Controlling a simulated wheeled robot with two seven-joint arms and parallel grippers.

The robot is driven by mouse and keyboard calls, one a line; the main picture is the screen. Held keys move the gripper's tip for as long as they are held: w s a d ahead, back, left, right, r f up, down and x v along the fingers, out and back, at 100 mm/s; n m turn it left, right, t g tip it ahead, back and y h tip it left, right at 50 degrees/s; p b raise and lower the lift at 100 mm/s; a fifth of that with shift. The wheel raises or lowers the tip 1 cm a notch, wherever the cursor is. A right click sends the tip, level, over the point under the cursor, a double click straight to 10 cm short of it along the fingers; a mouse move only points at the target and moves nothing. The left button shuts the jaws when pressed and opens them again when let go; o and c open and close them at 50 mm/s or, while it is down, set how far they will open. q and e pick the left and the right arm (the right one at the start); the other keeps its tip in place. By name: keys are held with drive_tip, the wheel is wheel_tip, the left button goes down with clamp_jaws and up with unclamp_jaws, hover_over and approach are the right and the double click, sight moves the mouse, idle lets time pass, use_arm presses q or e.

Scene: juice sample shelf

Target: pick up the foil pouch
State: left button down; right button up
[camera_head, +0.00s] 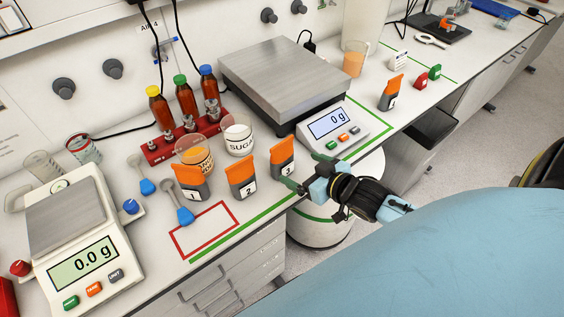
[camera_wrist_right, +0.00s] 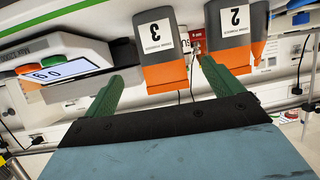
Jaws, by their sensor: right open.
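Grey pouch-like packs with orange tops stand upright on the bench, numbered 1 (camera_head: 192,183), 2 (camera_head: 243,178) and 3 (camera_head: 283,158). A similar pack (camera_head: 391,93) stands farther right, past the large scale. I cannot tell which one is the foil pouch. My right gripper (camera_head: 305,172) is open and empty at the bench's front edge, just right of pack 3. In the right wrist view, which looks upside down, pack 3 (camera_wrist_right: 160,50) shows ahead between the spread green fingers (camera_wrist_right: 158,78), and pack 2 (camera_wrist_right: 238,32) beside it. My left gripper is not in view.
A large scale (camera_head: 285,75) stands behind the right gripper, its display (camera_head: 330,123) close by. A sugar beaker (camera_head: 238,138), an orange-powder beaker (camera_head: 197,153) and a red bottle rack (camera_head: 160,150) stand behind the packs. A red-outlined patch (camera_head: 205,230) of bench is empty.

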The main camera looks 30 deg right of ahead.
sight(286, 162)
drive_tip(key=x, duration=0.9)
drive_tip(key=shift+f, duration=0.2)
drive_tip(key=c, duration=1.2)
